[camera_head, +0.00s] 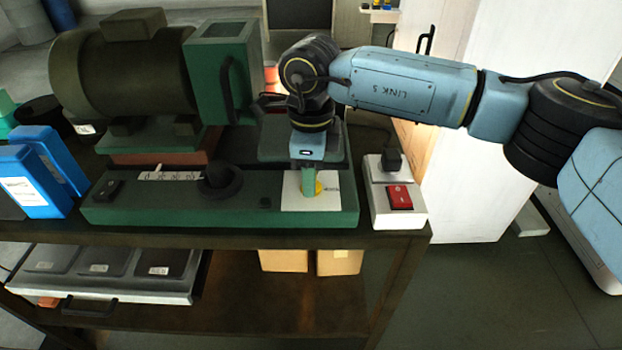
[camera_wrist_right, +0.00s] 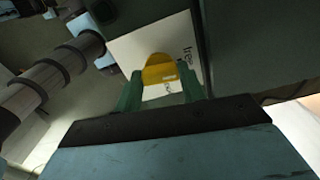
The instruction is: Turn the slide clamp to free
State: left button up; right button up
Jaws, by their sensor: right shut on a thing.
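The slide clamp is a yellow knob (camera_wrist_right: 160,70) on a white label plate (camera_wrist_right: 124,46) with the word "free" at one side. In the head view the plate (camera_head: 296,203) is on the front right of the green machine base, and a sliver of the yellow knob (camera_head: 318,188) shows beside my finger. My right gripper (camera_head: 309,196) reaches down over the plate. In the right wrist view its green fingers (camera_wrist_right: 165,88) are on either side of the yellow knob, shut on it. The knob's pointing direction is partly hidden. My left gripper is not in view.
The green machine (camera_head: 220,215) carries a big motor (camera_head: 125,75) and a black knob (camera_head: 220,180). A white box with a red switch (camera_head: 400,198) is close on the right. Blue bins (camera_head: 35,180) stand at the left. A drawer (camera_head: 100,270) is below.

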jog(key=shift+n+b, duration=0.3)
jog(key=shift+n, duration=0.3)
jog(key=shift+r, duration=0.1)
jog(key=o, duration=1)
notch_tip(320, 180, up, 13)
jog(key=shift+r, duration=0.15)
